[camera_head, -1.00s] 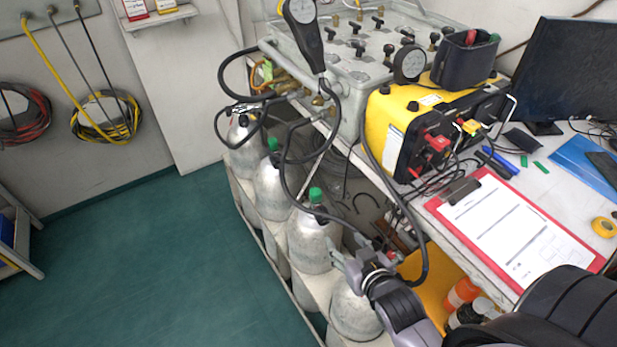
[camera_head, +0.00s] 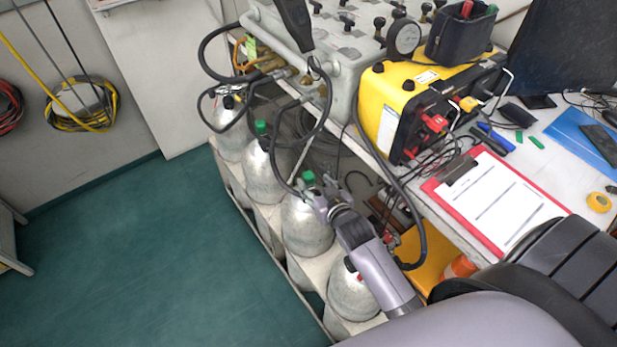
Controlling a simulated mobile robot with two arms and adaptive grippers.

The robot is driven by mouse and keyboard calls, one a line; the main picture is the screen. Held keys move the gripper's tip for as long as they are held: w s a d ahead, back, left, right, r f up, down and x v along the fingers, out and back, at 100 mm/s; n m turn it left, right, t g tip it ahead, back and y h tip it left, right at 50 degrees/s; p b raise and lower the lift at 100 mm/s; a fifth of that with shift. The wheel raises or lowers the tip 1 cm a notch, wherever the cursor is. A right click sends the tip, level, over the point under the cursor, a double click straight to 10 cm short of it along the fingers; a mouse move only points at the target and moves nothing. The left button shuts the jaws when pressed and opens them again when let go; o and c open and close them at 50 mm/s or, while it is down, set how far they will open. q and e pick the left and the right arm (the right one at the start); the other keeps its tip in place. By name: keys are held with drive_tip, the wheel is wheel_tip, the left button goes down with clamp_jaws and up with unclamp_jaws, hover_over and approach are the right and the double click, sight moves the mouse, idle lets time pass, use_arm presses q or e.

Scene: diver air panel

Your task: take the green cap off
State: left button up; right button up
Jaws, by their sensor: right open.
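Grey gas cylinders stand in a row in a rack beside the bench. The nearer green cap (camera_head: 308,177) is on top of one cylinder (camera_head: 305,230); a second green cap (camera_head: 261,127) is on the cylinder behind it (camera_head: 263,178). My right gripper (camera_head: 314,194) is open at the top of the nearer capped cylinder, just below and to the right of its green cap. I cannot tell whether its fingers touch the cap or valve. My left gripper is not in view.
Black hoses (camera_head: 326,125) hang from the grey panel (camera_head: 345,60) close to the caps. A yellow device (camera_head: 385,100) and a red clipboard (camera_head: 490,200) are on the bench. Another cylinder (camera_head: 352,295) stands under my right arm. The green floor at left is clear.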

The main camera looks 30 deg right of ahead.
sight(310, 177)
drive_tip(key=shift+w, duration=0.35)
drive_tip(key=x, duration=0.3)
drive_tip(key=shift+w+a, duration=0.1)
drive_tip(key=shift+w, duration=0.25)
drive_tip(key=shift+w+f, duration=0.25)
drive_tip(key=shift+w, duration=0.25)
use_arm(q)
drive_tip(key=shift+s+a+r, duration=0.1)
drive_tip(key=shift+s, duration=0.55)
use_arm(e)
drive_tip(key=shift+c, duration=0.4)
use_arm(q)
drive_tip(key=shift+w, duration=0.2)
use_arm(e)
drive_tip(key=c, duration=0.8)
drive_tip(key=shift+o, duration=0.2)
use_arm(q)
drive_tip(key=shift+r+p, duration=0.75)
drive_tip(key=shift+p, duration=0.15)
use_arm(e)
wheel_tip(310, 177, up, 20)
